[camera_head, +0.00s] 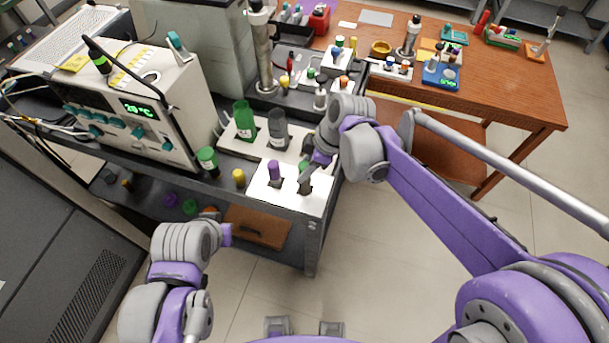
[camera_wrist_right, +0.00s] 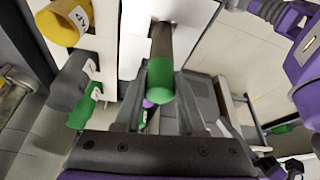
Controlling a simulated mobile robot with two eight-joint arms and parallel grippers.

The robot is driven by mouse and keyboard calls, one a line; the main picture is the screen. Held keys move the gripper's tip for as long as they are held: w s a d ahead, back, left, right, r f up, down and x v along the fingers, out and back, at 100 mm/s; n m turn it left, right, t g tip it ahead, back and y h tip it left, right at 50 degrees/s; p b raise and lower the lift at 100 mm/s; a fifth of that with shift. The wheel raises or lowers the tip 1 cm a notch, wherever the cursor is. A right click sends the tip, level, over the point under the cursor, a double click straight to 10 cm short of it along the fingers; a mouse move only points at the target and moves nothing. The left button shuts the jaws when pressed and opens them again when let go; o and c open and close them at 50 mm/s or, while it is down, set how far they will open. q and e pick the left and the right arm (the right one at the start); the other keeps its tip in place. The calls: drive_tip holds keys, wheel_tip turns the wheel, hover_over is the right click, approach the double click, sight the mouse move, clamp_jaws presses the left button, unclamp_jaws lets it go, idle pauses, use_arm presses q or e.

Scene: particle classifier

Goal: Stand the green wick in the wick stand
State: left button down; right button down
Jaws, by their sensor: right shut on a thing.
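The white wick stand (camera_head: 287,205) lies at the cart's near right corner, with a purple-topped wick (camera_head: 273,170) standing in it. The green wick (camera_head: 303,165) has a green top and a dark shaft. My right gripper (camera_head: 312,162) is shut on it, above the stand's right part. In the right wrist view the green top (camera_wrist_right: 160,82) is between the fingers of the right gripper (camera_wrist_right: 158,98), and the shaft runs toward a white surface. I cannot tell whether its foot is in a hole. My left gripper (camera_head: 228,235) is low, off the cart's front edge; its fingers are not clear.
A green cylinder (camera_head: 244,120) and a grey cylinder (camera_head: 278,130) stand behind the stand. A green-lidded jar (camera_head: 208,160) and a yellow-capped item (camera_head: 239,177) are to its left. An instrument (camera_head: 145,110) fills the cart's left. Open floor lies in front.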

wheel_tip(320, 180, down, 3)
drive_tip(key=shift+w+r, duration=0.1)
drive_tip(key=shift+r, duration=0.05)
drive_tip(key=shift+f, duration=0.3)
drive_tip(key=shift+f, duration=0.15)
drive_tip(key=c, duration=0.5)
unclamp_jaws()
